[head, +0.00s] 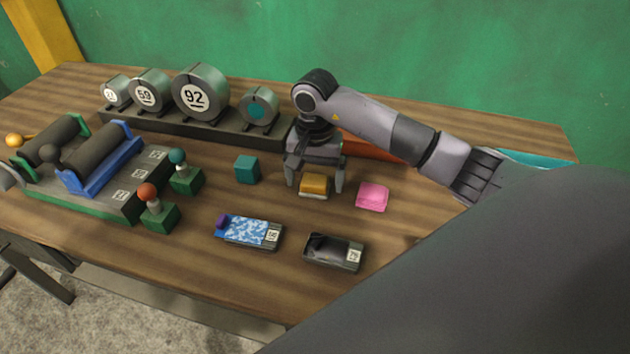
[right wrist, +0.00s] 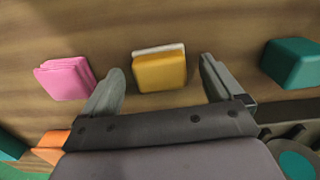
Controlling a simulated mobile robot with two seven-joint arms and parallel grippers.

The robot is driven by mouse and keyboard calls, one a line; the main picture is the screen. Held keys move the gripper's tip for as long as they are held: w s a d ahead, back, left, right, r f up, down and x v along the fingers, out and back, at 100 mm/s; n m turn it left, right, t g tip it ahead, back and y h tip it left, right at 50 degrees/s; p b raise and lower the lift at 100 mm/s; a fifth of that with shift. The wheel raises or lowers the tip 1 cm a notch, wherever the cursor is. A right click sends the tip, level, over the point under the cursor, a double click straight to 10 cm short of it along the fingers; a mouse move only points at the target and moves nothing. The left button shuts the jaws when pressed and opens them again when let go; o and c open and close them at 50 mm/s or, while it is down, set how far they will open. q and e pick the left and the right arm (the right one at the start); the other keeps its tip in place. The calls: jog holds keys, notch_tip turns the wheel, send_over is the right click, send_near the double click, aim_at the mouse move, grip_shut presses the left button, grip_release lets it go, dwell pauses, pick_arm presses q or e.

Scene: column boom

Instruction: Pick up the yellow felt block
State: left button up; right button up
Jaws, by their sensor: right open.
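The yellow felt block (head: 314,184) lies on the wooden table with a thin pale layer along one side. It also shows in the right wrist view (right wrist: 160,71), between and just beyond the fingertips. My right gripper (head: 316,186) is open and empty above the block, with one finger to each side of it. In the right wrist view the right gripper (right wrist: 162,80) points at the block, and its fingers do not touch it. My left gripper is not in view.
A pink block (head: 372,196) lies to the right and a teal block (head: 247,169) to the left. A blue patterned item (head: 250,231) and a dark item (head: 334,252) lie in front. A rack of numbered cylinders (head: 201,90) stands behind left. Knobbed green blocks (head: 160,216) stand left.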

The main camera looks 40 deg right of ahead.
jog(key=shift+f, duration=0.5)
jog(key=c, duration=1.1)
notch_tip(320, 180, up, 12)
notch_tip(320, 180, up, 6)
send_over(315, 179)
jog(key=shift+s+r+p, duration=0.1)
jog(key=shift+r+p, duration=0.2)
jog(key=shift+r, duration=0.75)
